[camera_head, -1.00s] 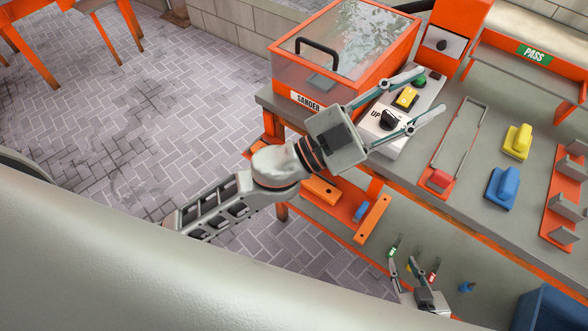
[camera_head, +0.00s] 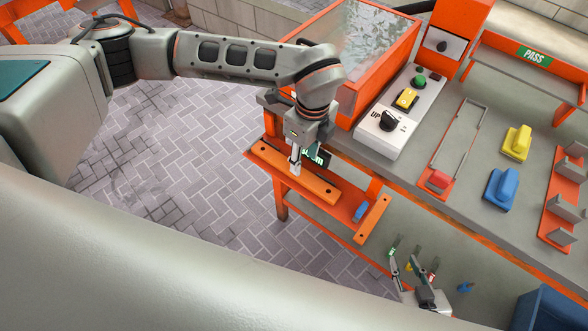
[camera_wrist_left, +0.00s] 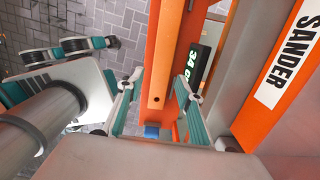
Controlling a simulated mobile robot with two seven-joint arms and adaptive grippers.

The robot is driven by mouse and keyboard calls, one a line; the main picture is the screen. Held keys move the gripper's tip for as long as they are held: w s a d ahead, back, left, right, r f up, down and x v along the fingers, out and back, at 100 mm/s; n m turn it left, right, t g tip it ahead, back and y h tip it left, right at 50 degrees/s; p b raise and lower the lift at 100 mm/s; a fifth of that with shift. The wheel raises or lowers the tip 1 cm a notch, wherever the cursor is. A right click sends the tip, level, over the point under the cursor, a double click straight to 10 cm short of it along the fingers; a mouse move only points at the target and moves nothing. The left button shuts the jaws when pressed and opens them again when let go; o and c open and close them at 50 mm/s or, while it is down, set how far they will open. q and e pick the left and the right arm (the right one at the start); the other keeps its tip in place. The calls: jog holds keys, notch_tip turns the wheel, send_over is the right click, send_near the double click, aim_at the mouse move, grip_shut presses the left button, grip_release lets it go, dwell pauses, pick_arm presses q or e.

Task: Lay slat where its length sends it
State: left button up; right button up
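No slat can be clearly made out in these frames. My left gripper (camera_head: 296,165) points down over an orange rail (camera_head: 318,187) on the front of the bench. In the left wrist view its two fingers (camera_wrist_left: 158,100) are apart, with the orange rail (camera_wrist_left: 162,60) showing between them and nothing clearly gripped. A dark display (camera_wrist_left: 198,65) with green figures, seemingly 34, lies beside the rail. A small blue block (camera_wrist_left: 152,131) is near the rail; it also shows in the head view (camera_head: 360,211). My right gripper (camera_head: 408,272) is low at the bottom right, fingers apart.
The orange sander (camera_head: 375,60) and a control box (camera_head: 388,125) with knob and buttons stand on the bench. Yellow (camera_head: 516,142) and blue (camera_head: 501,187) pieces, a slotted orange rack (camera_head: 560,215) and a PASS shelf (camera_head: 530,68) are right. A blue bin (camera_head: 550,308) is bottom right.

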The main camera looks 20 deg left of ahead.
pick_arm(q)
jog(key=shift+w+a+r+n+y, duration=0.15)
jog(key=shift+w+a+n+y, duration=0.25)
jog(key=shift+a, duration=0.35)
jog(key=shift+w+a+f, duration=0.2)
jog(key=shift+f, duration=0.05)
jog(key=shift+w+a+f, duration=0.1)
jog(key=shift+a+f, duration=0.05)
jog(key=shift+f, duration=1.05)
jog(key=shift+a+f, duration=0.2)
jog(key=shift+f, duration=0.95)
jog(key=shift+w+a+f, duration=0.1)
jog(key=shift+a+f, duration=0.05)
jog(key=shift+f, duration=1.05)
jog(key=c, duration=1)
